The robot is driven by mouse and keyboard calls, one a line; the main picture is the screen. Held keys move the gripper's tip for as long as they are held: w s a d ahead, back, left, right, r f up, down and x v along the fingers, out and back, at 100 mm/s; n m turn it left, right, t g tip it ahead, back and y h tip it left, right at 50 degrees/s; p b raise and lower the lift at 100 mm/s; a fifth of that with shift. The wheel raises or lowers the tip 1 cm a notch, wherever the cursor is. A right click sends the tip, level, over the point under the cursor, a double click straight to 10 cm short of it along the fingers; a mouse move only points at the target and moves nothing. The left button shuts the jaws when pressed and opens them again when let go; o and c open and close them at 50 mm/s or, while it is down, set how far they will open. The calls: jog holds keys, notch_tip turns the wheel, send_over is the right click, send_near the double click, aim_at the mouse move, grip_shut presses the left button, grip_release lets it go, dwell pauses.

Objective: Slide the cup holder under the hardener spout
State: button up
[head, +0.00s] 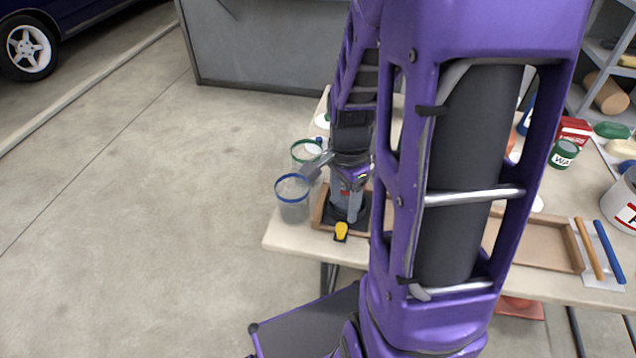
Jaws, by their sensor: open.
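My gripper (346,208) reaches down at the left end of the table, over a dark plate (331,218). Its fingertips are small here, and it appears open. A yellow tab (341,230) shows at the plate's front edge, just below the gripper; I cannot tell whether this is the cup holder. A clear cup with a blue rim (292,203) stands left of the gripper near the table edge. A green-rimmed cup (305,151) is behind it. A tilted grey piece (315,166) lies between the cups and my wrist; I cannot tell whether it is the hardener spout. My arm hides much of the middle.
A wooden tray (576,247) shows right of my arm, with orange and blue sticks (609,250) beside it. A green can (563,153), a red box (573,130) and a white bucket (622,202) stand on the right. The floor left of the table (150,220) is clear.

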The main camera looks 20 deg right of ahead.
aim_at(342, 226)
notch_tip(342, 226, down, 7)
jog(key=shift+b, duration=0.6)
grip_shut()
dwell(1.1)
